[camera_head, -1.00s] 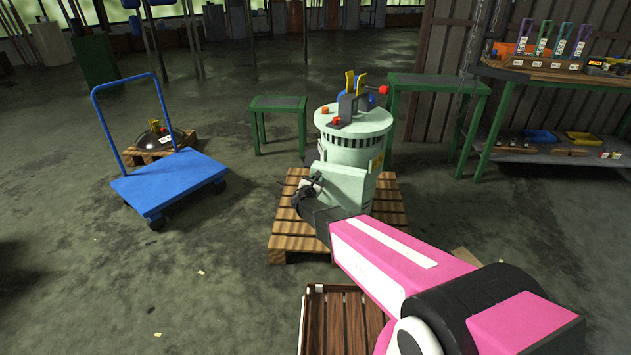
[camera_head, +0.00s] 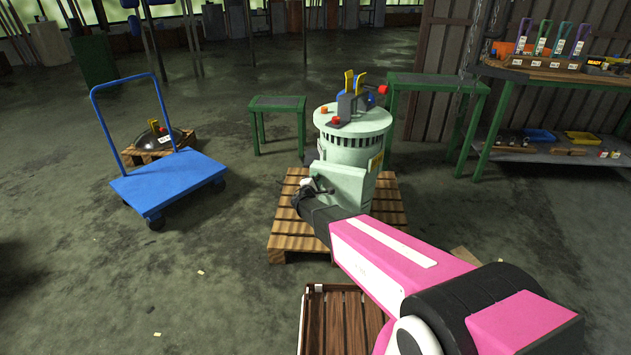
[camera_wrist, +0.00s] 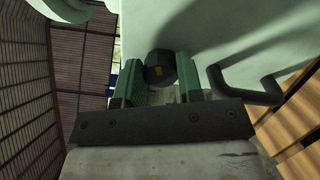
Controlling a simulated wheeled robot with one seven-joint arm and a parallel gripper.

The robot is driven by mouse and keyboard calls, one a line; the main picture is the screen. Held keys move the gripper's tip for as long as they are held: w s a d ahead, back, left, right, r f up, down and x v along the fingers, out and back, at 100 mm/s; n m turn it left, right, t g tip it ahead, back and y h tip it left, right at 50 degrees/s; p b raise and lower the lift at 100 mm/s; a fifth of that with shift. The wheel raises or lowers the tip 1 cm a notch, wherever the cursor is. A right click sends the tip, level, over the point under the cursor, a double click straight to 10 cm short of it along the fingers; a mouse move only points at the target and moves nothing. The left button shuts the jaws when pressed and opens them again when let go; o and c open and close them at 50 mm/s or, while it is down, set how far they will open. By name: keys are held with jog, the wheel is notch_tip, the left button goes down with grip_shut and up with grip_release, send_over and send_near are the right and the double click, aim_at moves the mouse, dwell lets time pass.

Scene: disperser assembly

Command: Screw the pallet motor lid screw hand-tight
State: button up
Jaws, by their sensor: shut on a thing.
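The pale green motor (camera_head: 345,185) stands upright on a wooden pallet (camera_head: 385,210) in the head view. Its side also fills the upper right of the wrist view (camera_wrist: 225,35). My gripper (camera_head: 312,188) is at the motor's lower left side, small and partly hidden by my arm in the head view. In the wrist view, the green finger pads of my gripper (camera_wrist: 160,80) are shut on the dark round screw head (camera_wrist: 160,66), which has a small yellow mark. The screw head is against the motor side; its shank is hidden.
A dark handle (camera_wrist: 248,92) sticks out of the motor just right of my fingers. A slatted wooden crate (camera_head: 342,320) is in front of the pallet. A blue cart (camera_head: 170,182) stands left, with clear floor between. Green tables (camera_head: 278,103) stand behind the motor.

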jog(key=m, duration=0.3)
jog(key=shift+m, duration=0.4)
jog(key=shift+f+m, duration=0.15)
jog(key=shift+m, duration=1.65)
jog(key=o, duration=0.9)
jog(key=shift+s, duration=0.15)
jog(key=v, duration=1)
jog(key=shift+s+a, duration=0.15)
jog(key=shift+s, duration=0.1)
